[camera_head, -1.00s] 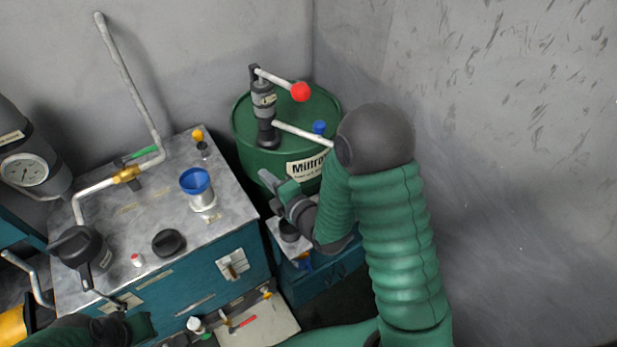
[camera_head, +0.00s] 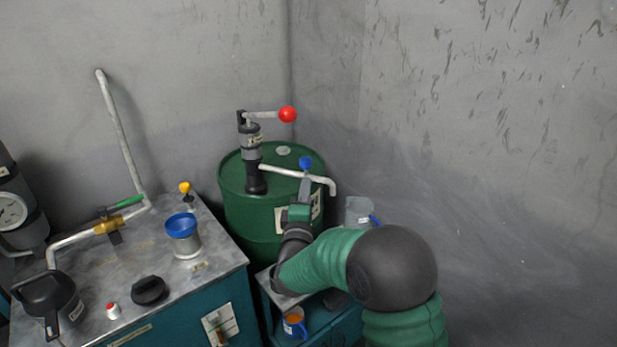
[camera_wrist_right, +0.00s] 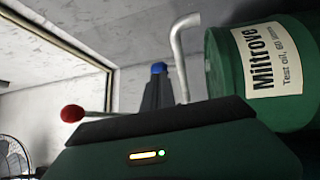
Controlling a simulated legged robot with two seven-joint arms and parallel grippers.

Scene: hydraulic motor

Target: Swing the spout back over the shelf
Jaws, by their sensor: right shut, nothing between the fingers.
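A green drum (camera_head: 240,210) stands in the corner with a dark hand pump (camera_head: 250,150) upright on it. The pump's pale spout (camera_head: 285,171) reaches right, past the drum's rim, and bends down at its end. A blue knob (camera_head: 305,162) shows on the spout. My right gripper (camera_head: 304,184) is shut and empty, its fingers pointing up just under the knob. In the right wrist view the knob (camera_wrist_right: 159,68) shows at the fingertips, and the spout's bent end (camera_wrist_right: 181,55) is to their right. I cannot tell whether they touch. The low teal shelf (camera_head: 268,290) is partly hidden by my arm.
An orange-filled blue cup (camera_head: 294,324) and a grey jug (camera_head: 359,211) are by the shelf. The pump handle has a red ball (camera_head: 288,114). The steel-topped bench (camera_head: 215,240) at left holds a blue-rimmed container (camera_head: 183,238). The right wall is bare.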

